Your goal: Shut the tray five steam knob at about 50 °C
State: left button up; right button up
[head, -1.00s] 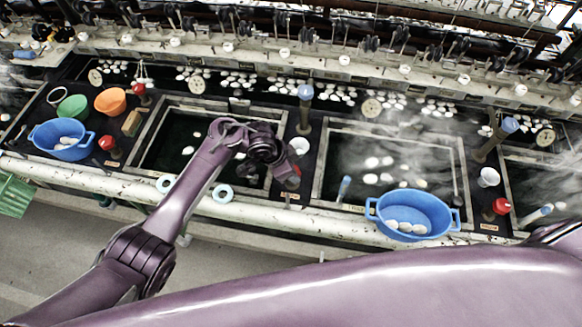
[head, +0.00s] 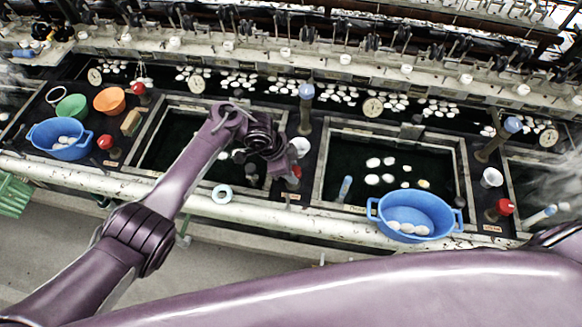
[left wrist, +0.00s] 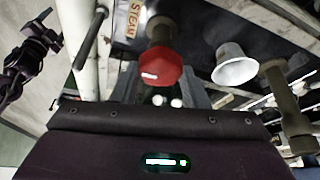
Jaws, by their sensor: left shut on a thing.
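A red steam knob (left wrist: 160,66) with a white mark stands on a post beside a STEAM label in the left wrist view. My left gripper (left wrist: 163,92) has its grey fingers on either side of this knob and is shut on it. In the head view my left gripper (head: 290,172) is at the strip between the two middle basins, hiding most of the knob (head: 296,171). The basin right of it (head: 319,180) holds dark water and several pale cocoons (head: 373,179). I cannot read a tray number or a temperature. My right gripper is not in view.
A blue tub (head: 417,214) with cocoons sits on the front edge. A white cup (left wrist: 234,66) and a brown post (left wrist: 282,95) stand close to the gripper. Other red knobs (head: 503,206) (head: 105,142) stand along the bench.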

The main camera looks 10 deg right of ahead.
pick_arm(q)
jog(key=o, duration=1)
jog(key=shift+c, duration=0.2)
jog(key=v, duration=0.7)
jog(key=shift+r, duration=0.4)
jog(key=shift+a, duration=0.15)
